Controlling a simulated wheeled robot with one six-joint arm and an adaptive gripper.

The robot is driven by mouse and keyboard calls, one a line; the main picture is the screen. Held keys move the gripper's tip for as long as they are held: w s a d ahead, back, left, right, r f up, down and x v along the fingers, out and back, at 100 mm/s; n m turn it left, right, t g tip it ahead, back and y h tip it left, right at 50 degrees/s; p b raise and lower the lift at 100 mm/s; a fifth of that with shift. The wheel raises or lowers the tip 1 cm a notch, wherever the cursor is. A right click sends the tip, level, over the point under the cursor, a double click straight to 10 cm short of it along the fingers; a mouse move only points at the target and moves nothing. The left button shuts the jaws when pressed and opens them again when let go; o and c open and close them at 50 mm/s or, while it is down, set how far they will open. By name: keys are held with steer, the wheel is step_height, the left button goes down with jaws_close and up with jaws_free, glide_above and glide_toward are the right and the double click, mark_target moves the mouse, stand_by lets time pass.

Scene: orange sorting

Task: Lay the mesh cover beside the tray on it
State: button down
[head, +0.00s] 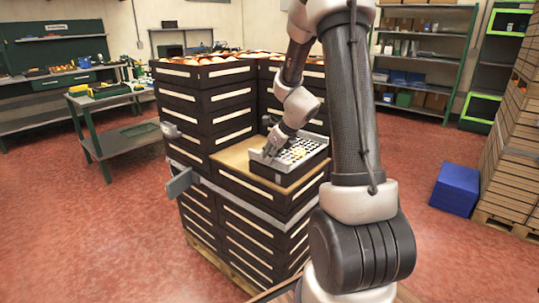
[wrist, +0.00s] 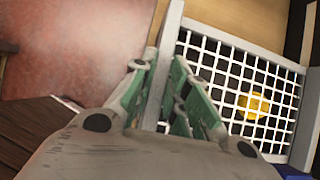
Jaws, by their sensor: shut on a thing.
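The mesh cover (head: 284,150) is a white grid in a pale grey frame. It is over the dark tray (head: 288,178) on top of the low middle stack. My gripper (head: 271,153) is at the cover's left edge. In the wrist view its green fingers (wrist: 157,88) are shut on one side rail of the mesh cover (wrist: 240,43). A yellow fruit (wrist: 253,104) shows through the grid, with dark gaps around it. I cannot tell whether the cover rests fully on the tray's rim.
Taller stacks of dark crates (head: 205,104) holding oranges stand behind and left of the tray. A bare tan board (head: 233,158) lies beside it. A green workbench (head: 110,95), shelves (head: 425,60) and a blue box (head: 455,188) stand farther off. Red floor is clear at left.

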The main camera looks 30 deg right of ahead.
steer(key=shift+f, duration=0.1)
steer(key=shift+f, duration=0.3)
steer(key=c, duration=1.4)
jaws_free()
